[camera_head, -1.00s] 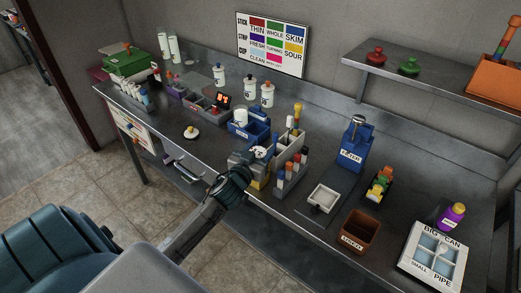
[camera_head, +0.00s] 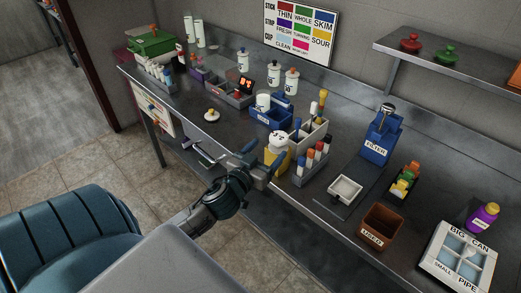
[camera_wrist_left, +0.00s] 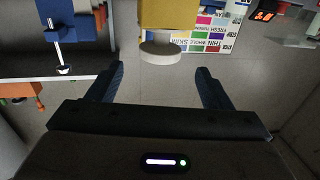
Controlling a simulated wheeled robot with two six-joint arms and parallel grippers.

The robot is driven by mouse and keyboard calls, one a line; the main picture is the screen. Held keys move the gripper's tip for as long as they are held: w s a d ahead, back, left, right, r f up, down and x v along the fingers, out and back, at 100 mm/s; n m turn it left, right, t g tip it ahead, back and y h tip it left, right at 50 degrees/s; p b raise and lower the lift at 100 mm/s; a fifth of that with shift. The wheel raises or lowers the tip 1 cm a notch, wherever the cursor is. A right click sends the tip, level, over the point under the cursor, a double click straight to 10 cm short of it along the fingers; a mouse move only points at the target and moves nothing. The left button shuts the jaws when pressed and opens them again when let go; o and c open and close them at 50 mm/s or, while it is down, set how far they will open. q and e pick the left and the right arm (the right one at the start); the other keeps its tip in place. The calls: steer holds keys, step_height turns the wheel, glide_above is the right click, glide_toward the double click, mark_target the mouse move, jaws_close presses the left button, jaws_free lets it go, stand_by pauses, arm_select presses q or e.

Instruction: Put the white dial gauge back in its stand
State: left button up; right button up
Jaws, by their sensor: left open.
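The white dial gauge (camera_head: 278,141) sits upright at the top of a yellow stand (camera_head: 279,160) near the front edge of the bench. In the left wrist view, which is upside down, the gauge (camera_wrist_left: 160,52) shows as a white round end against the yellow stand (camera_wrist_left: 168,14). My left gripper (camera_head: 262,161) is open and empty, just in front of the stand. Its spread fingers (camera_wrist_left: 160,70) show clear space between them and the gauge. Whether the gauge is fully seated cannot be told. My right gripper is not in view.
A grey rack of markers (camera_head: 311,166) stands close right of the stand, a blue bin (camera_head: 270,117) behind it. A small white disc with a yellow knob (camera_head: 211,115) lies left. A white tray (camera_head: 345,189) and brown box (camera_head: 381,228) stand right.

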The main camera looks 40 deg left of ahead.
arm_select(q)
steer(key=shift+s+d+b, duration=0.15)
steer(key=shift+s+b, duration=0.15)
steer(key=shift+s, duration=1.05)
